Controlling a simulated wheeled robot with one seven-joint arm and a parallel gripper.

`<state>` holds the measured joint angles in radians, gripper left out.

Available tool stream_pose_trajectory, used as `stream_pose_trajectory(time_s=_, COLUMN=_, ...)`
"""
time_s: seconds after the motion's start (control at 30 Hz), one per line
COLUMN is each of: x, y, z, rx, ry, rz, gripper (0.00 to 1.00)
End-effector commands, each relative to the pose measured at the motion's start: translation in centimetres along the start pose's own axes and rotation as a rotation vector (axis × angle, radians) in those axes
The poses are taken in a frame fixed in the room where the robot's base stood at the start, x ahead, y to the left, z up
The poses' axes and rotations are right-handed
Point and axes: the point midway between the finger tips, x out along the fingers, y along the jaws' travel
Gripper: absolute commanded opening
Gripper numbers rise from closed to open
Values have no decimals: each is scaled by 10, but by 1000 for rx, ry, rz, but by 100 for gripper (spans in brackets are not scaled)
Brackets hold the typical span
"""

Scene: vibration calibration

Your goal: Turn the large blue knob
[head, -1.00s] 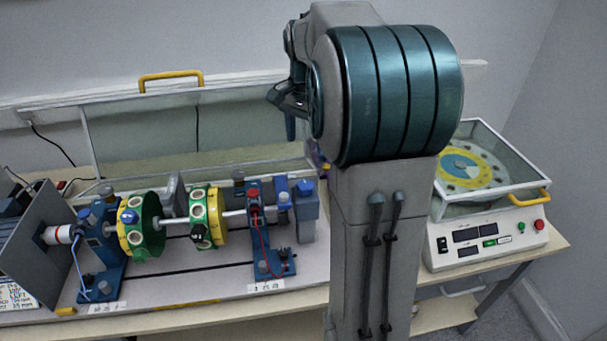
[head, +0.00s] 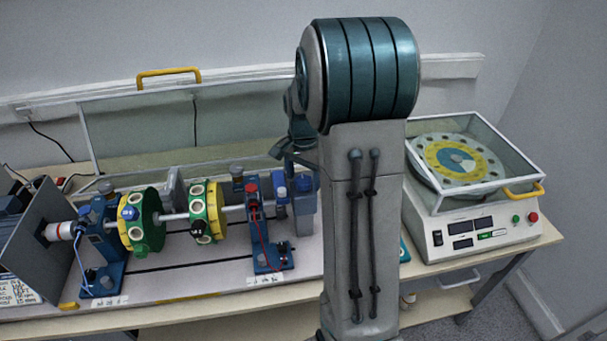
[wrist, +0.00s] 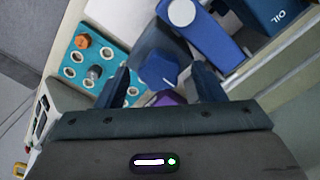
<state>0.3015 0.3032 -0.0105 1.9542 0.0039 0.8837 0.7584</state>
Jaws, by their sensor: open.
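The large blue knob (wrist: 158,70), with a lobed, angular top, shows in the wrist view between the two fingers of my gripper (wrist: 162,84). My gripper is open, with one finger on each side of the knob and gaps visible at both sides. I cannot tell how far below the fingertips the knob lies. In the head view a blue knob (head: 304,183) shows at the right end of the shaft rig, just left of my arm. My arm hides part of that area, and the fingertips are not clear there.
A blue part with a grey knob (wrist: 182,12) and a dark blue box marked OIL (wrist: 277,14) lie close by. A teal holed tray (wrist: 75,62) is at the left. The rig's drums (head: 140,222) and a glass-covered machine (head: 470,215) flank my arm.

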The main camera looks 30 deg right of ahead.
Motion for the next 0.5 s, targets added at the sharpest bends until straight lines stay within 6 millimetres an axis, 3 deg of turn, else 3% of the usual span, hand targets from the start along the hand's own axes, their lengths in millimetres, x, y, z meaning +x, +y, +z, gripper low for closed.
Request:
stream_pose_trajectory(time_s=0.1, x=0, y=0, z=0, rx=0, ry=0, rz=0, gripper=62)
stream_pose_trajectory(time_s=0.27, x=0, y=0, z=0, rx=0, ry=0, rz=0, gripper=18)
stream_pose_trajectory(time_s=0.5, x=0, y=0, z=0, rx=-9, ry=0, rz=0, gripper=18)
